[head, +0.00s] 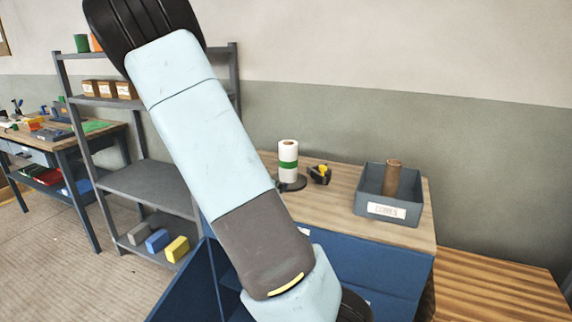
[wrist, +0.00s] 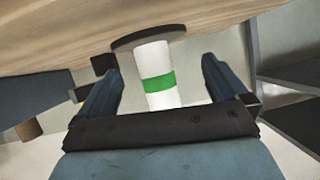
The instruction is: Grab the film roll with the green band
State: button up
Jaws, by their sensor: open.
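The film roll with the green band (head: 288,167) is a white upright cylinder with a green stripe around its middle. In the head view it stands on a dark round base on the wooden cabinet top, partly behind my arm. In the wrist view, which is turned upside down, the film roll (wrist: 155,72) shows between the two fingers. My gripper (wrist: 160,72) is open and empty, with a finger on each side of the roll in the picture. I cannot tell how far it is from the roll. The gripper is not visible in the head view.
Right of the roll lies a small black and yellow tool (head: 320,174). A grey labelled bin (head: 388,213) holds a brown cylinder (head: 392,177). The blue cabinet (head: 375,262) has an open door at left. A grey shelf unit (head: 145,182) stands left.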

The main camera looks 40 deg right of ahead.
aim_at(286, 155)
notch_tip(286, 155, up, 6)
jog(key=d+t+h, duration=0.1)
jog(key=d+h, duration=0.2)
jog(key=h, duration=0.2)
jog(key=x, duration=0.8)
jog(key=shift+w+r, duration=0.1)
jog(key=shift+w, duration=0.05)
jog(key=shift+r+x, duration=0.2)
jog(key=shift+x, duration=2.45)
jog(key=shift+w, duration=0.2)
jog(key=shift+c, duration=0.4)
jog(key=c, duration=1.2)
jog(key=shift+c, duration=0.5)
jog(key=shift+r, duration=0.1)
